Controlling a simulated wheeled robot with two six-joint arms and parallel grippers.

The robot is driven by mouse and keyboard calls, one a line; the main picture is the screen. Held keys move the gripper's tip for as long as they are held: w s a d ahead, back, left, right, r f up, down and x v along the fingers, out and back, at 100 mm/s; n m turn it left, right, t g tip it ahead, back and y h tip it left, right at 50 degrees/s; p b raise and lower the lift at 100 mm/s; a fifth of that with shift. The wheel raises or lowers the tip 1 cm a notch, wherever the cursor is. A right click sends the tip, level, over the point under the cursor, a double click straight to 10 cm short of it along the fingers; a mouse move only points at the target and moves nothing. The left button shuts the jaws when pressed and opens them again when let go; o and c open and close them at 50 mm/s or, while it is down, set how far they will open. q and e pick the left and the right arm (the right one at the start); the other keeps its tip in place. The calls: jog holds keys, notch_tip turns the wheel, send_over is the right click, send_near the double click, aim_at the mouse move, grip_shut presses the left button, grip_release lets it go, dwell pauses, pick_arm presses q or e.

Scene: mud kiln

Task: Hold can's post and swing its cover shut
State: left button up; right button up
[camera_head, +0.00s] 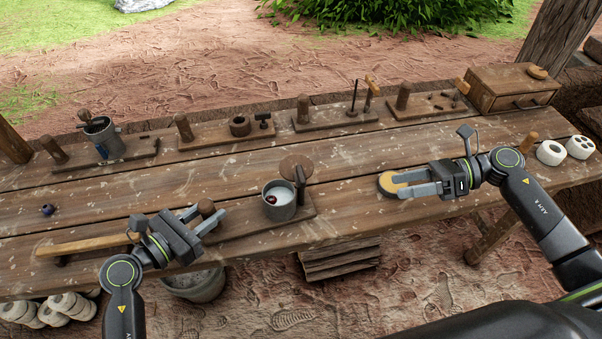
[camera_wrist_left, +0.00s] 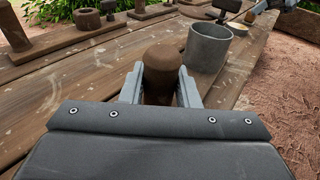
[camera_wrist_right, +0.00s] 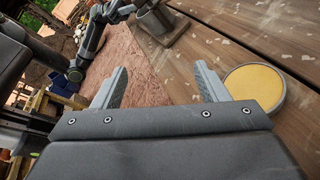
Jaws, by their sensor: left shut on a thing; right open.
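A grey can (camera_head: 279,207) stands on a wooden board (camera_head: 240,225) near the table's front edge. Its round brown cover (camera_head: 296,167) is raised open at the rim, and a small dark red thing shows inside. The board's brown post (camera_head: 206,207) stands left of the can. My left gripper (camera_head: 204,217) is shut around this post, whose rounded top (camera_wrist_left: 163,62) shows between the fingers in the left wrist view, with the can (camera_wrist_left: 208,47) beyond. My right gripper (camera_head: 402,183) is open and empty, right of the can and apart from it.
A yellow-topped round pad (camera_head: 388,184) lies by my right fingertips; it also shows in the right wrist view (camera_wrist_right: 254,84). A wooden handle (camera_head: 90,243) lies left of my left gripper. Several boards with posts line the back, with a wooden box (camera_head: 512,88) at back right.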

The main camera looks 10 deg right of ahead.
jog(key=w+a+r+n+g+y, duration=0.2)
jog(key=w+a+n+y, duration=0.15)
jog(key=n, duration=0.55)
send_near(301, 172)
jog(key=shift+g, duration=0.3)
jog(key=a, duration=0.6)
jog(key=a+f, duration=0.1)
jog(key=a, duration=0.3)
jog(key=shift+w+f, duration=0.1)
jog(key=shift+w, duration=0.2)
